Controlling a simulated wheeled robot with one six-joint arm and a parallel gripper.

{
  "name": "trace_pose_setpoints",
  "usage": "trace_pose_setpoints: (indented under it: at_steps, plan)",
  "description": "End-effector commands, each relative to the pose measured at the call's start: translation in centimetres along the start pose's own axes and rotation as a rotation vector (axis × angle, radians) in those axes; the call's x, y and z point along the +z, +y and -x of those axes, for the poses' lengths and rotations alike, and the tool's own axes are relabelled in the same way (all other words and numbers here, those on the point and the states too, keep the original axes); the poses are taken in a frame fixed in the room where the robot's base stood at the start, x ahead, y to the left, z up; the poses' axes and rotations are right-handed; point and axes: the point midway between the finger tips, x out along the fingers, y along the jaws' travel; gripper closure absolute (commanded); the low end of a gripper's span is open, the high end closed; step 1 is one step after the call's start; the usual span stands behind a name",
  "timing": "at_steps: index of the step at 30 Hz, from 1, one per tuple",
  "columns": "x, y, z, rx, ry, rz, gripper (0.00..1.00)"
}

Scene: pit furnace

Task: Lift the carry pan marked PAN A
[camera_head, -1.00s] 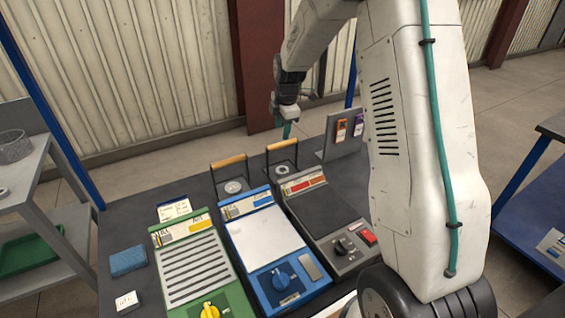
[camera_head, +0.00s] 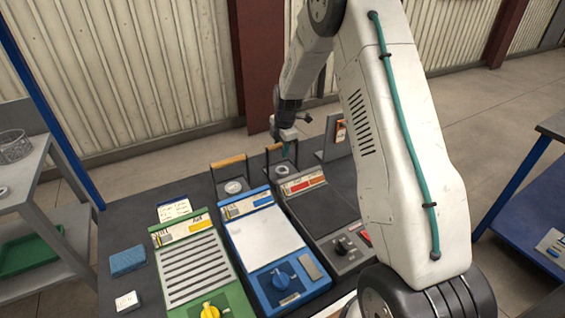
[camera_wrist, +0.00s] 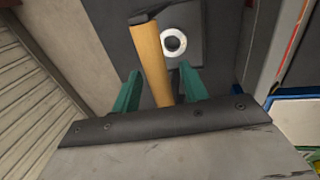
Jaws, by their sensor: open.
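Two carry pans with tall wooden-handled frames stand at the back of the dark table in the head view. The left pan (camera_head: 231,188) is clear of my arm. The right pan (camera_head: 281,171) is partly hidden by my gripper (camera_head: 285,143), which is over its handle. In the wrist view, the wooden handle (camera_wrist: 150,62) runs between the two green fingers of my gripper (camera_wrist: 160,82), with gaps at both sides. A pale ring (camera_wrist: 173,43) lies in the pan below. My gripper is open and empty. I cannot read a PAN A mark on either pan.
Green (camera_head: 195,262), blue (camera_head: 265,240) and dark grey (camera_head: 325,215) units stand in front of the pans. A blue sponge (camera_head: 128,260) lies at left. An upright panel (camera_head: 337,138) with tags stands close right of the right pan.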

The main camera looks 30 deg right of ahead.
Motion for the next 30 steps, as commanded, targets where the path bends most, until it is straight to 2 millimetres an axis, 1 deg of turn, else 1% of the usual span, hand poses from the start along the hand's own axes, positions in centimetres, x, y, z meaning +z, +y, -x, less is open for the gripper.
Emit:
trace_pose_setpoints:
  at_steps: [1,2,3,6,16,20,23,26,29,30]
  plan:
    - [0.0,0.0,0.0,0.000,0.000,0.000,0.56]
    - [0.0,0.0,0.0,0.000,0.000,0.000,0.65]
    - [0.0,0.0,0.0,0.000,0.000,0.000,0.76]
    - [0.0,0.0,0.0,-0.001,0.000,0.000,1.00]
    - [0.0,0.1,0.2,0.001,0.000,0.000,1.00]
    - [0.0,0.2,0.8,0.001,0.000,0.000,1.00]
    - [0.0,0.4,1.8,0.003,0.000,0.000,1.00]
    - [0.0,0.8,3.5,0.003,0.000,0.000,1.00]
    - [0.0,1.3,5.9,0.006,-0.001,0.000,1.00]
    - [0.0,1.5,7.0,0.006,-0.001,0.000,1.00]
